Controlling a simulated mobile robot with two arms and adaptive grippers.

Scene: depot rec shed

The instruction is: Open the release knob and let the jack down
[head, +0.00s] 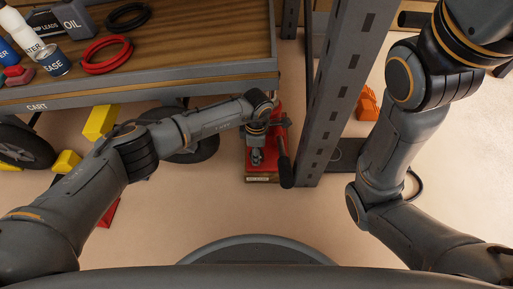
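The red jack (264,172) stands on the floor below the cart's right end, beside a grey upright post. A dark lever with a thick black grip (285,168) slopes down along its right side. My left arm reaches in from the left, and its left gripper (257,156) points down over the front of the jack. Its fingers are small and dark there, and I cannot tell whether they are open or shut. The release knob is not clearly visible; the gripper and wrist cover that part. My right arm folds up at the right, and its gripper is not visible.
Yellow blocks (100,122) lie beneath. The perforated grey post (335,95) stands close to the jack's right. Floor in front is clear.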

